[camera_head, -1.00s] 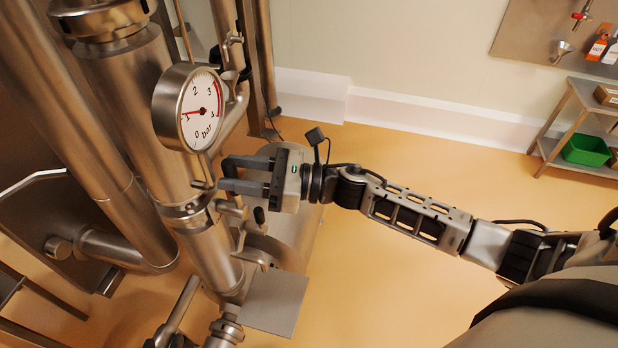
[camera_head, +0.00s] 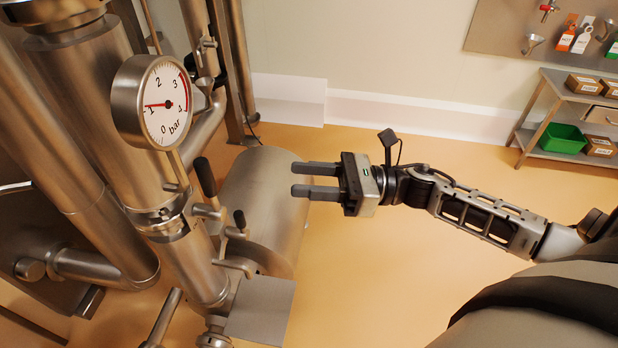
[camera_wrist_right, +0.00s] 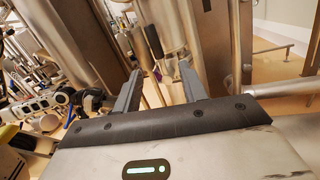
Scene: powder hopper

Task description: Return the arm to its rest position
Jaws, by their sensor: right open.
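My right gripper (camera_head: 316,180) is open and empty in the head view. Its two dark fingers point left, in front of a horizontal steel cylinder. It stands apart from the black-handled valve levers (camera_head: 205,177) on the steel pipe to its left. My right arm (camera_head: 470,212) reaches in from the right edge, fairly straight. In the right wrist view, the two fingers of the same gripper (camera_wrist_right: 160,85) are spread, with nothing between them but pipework behind. My left gripper is not in view.
A pressure gauge (camera_head: 163,105) on the pipe points near 1 bar. A flat grey plate (camera_head: 262,310) sits low beside the pipe. A shelf rack (camera_head: 540,115) with a green bin (camera_head: 562,138) stands far right. The orange floor (camera_head: 380,290) below my arm is clear.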

